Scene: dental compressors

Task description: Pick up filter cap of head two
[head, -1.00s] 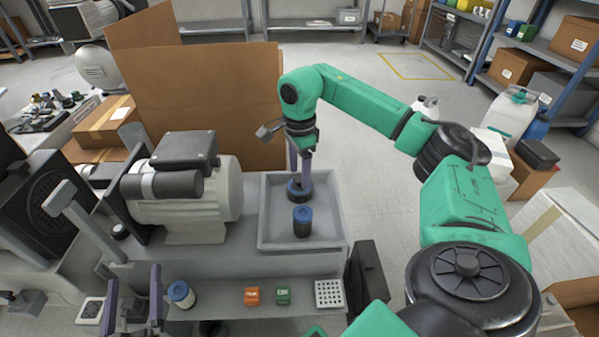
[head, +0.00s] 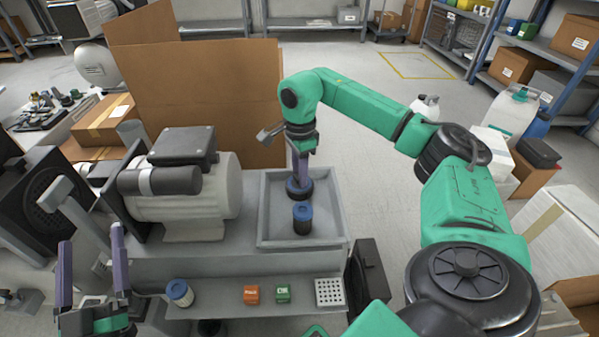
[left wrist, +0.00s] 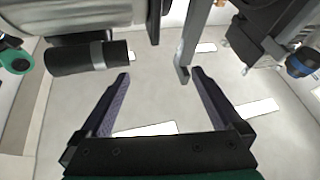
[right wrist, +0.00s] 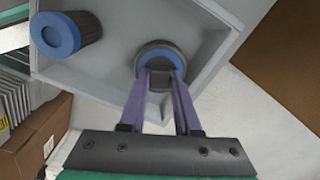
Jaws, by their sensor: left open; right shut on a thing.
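My right gripper (head: 299,182) points down into the grey tray (head: 262,244) and is shut on a round black cap with a blue ring (head: 299,193). In the right wrist view, the fingers (right wrist: 160,82) meet at this cap (right wrist: 146,54), at the tray's floor. A second dark cylinder with a blue top (head: 302,220) stands beside it, apart from the fingers; it also shows in the right wrist view (right wrist: 82,33). I cannot tell which part belongs to head two. My left gripper (head: 92,240) is open and empty, left of the compressor (head: 190,208).
A white cylinder with a blue top (head: 180,292), an orange block (head: 251,294), a green block (head: 283,293) and a perforated white block (head: 329,292) sit on the lower front shelf. A grey post (head: 72,205) stands near my left gripper. A blue-and-black part (left wrist: 301,63) shows in the left wrist view.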

